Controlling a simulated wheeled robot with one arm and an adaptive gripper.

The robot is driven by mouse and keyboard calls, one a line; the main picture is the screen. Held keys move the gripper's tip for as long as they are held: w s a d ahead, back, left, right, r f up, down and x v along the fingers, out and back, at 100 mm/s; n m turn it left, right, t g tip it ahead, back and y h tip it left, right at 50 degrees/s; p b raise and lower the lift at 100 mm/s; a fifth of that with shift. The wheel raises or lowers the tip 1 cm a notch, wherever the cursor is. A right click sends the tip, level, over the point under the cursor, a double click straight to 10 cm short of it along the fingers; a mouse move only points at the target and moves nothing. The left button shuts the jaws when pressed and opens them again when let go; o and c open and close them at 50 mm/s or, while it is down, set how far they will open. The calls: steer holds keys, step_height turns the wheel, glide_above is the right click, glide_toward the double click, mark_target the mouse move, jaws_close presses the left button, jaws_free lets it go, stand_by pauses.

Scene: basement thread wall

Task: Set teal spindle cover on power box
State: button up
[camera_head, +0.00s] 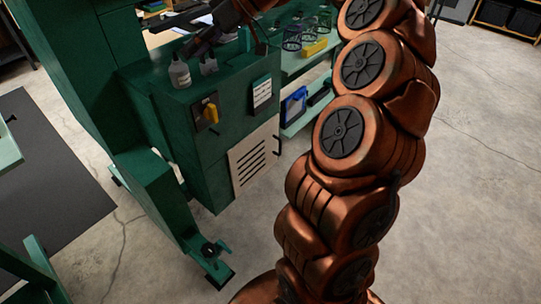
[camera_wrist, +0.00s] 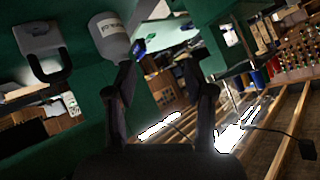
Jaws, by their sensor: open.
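A dark green box (camera_head: 225,88) with a yellow rotary switch (camera_head: 211,113) on a dark plate appears to be the power box. Its top is partly hidden by my arm and by bottles. My gripper (camera_head: 192,46) is above that top at the upper left of the head view. In the wrist view my gripper (camera_wrist: 161,92) has its two dark fingers apart, with nothing visible between them. I cannot identify the teal spindle cover for certain in either view.
A white bottle (camera_head: 180,73) stands on the box top; a labelled bottle (camera_wrist: 109,36) shows close to one finger. A grey-white item with a dark loop (camera_wrist: 38,40) is nearby. Shelves (camera_head: 305,60) hold a blue bin (camera_head: 294,105). Concrete floor (camera_head: 470,170) is clear at right.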

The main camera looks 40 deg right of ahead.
steer(key=s+a+f+m+g+h, duration=0.2)
steer(key=s+a+f+g+h, duration=0.35)
steer(key=s+a, duration=0.75)
steer(key=s+d+f+m+h, duration=0.2)
steer(key=s+f, duration=0.5)
steer(key=s, duration=0.4)
steer(key=s+d+f+m+h, duration=0.2)
steer(key=s+d+f+m, duration=0.1)
steer(key=s+f, duration=0.5)
steer(key=s+d+g, duration=0.1)
steer(key=s, duration=0.2)
steer(key=shift+s, duration=0.2)
step_height(320, 180, up, 5)
steer(key=p, duration=0.4)
steer(key=shift+f+p, duration=0.2)
steer(key=shift+p, duration=0.15)
